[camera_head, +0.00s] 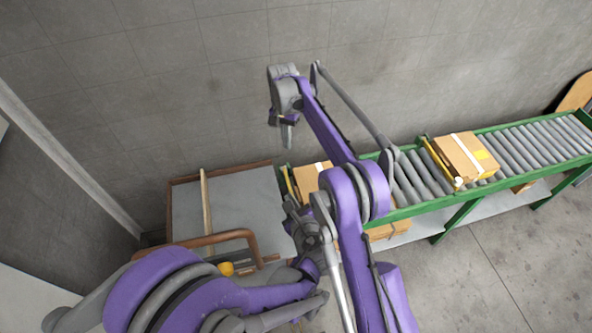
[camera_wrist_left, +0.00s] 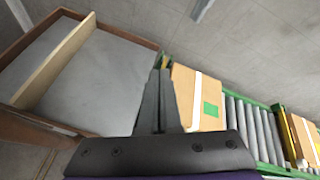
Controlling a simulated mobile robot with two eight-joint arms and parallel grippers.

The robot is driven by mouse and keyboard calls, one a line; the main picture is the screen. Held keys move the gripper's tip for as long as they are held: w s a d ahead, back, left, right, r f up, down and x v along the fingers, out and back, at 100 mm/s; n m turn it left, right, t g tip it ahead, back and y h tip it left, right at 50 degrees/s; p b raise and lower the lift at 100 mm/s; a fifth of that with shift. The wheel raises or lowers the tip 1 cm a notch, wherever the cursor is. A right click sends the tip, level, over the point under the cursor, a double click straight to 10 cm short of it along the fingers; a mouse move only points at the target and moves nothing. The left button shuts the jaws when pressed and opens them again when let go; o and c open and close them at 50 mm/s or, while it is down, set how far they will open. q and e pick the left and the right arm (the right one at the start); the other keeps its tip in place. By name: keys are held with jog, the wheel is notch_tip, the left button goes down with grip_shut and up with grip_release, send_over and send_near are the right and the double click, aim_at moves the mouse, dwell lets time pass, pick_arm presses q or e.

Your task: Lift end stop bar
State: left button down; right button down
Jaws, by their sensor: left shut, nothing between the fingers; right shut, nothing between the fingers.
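A yellow bar, which looks like the end stop bar (camera_head: 288,182), crosses the left end of the green roller conveyor, beside a cardboard box (camera_head: 312,178). In the left wrist view only a small yellow piece of it (camera_wrist_left: 166,62) shows behind my fingers. A second yellow bar (camera_head: 434,158) stands farther right, beside another box (camera_head: 466,155). My left gripper (camera_head: 290,205) is shut and empty in front of the conveyor's left end; its closed fingers show in the left wrist view (camera_wrist_left: 160,75). My right gripper (camera_head: 287,146) is shut and empty, high above that end.
A grey-topped table with a wooden rim (camera_head: 178,200) adjoins the conveyor's left end, with a wooden strip (camera_head: 206,205) across it. A brown curved rail (camera_head: 215,239) is at its near side. The conveyor's rollers (camera_head: 520,148) run right along the wall. Open floor lies in front.

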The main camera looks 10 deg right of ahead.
pick_arm(q)
jog(key=s+d+f+m+t, duration=0.1)
jog(key=s+d+m+t, duration=0.1)
jog(key=d+m+t, duration=0.3)
jog(key=w+a+g, duration=0.1)
jog(key=w+g, duration=0.1)
jog(key=w, duration=1)
jog(key=shift+w+f+m, duration=0.25)
jog(key=shift+w+m, duration=0.05)
jog(key=shift+m, duration=0.1)
dwell(0.7)
pick_arm(e)
jog(key=c, duration=0.5)
grip_release()
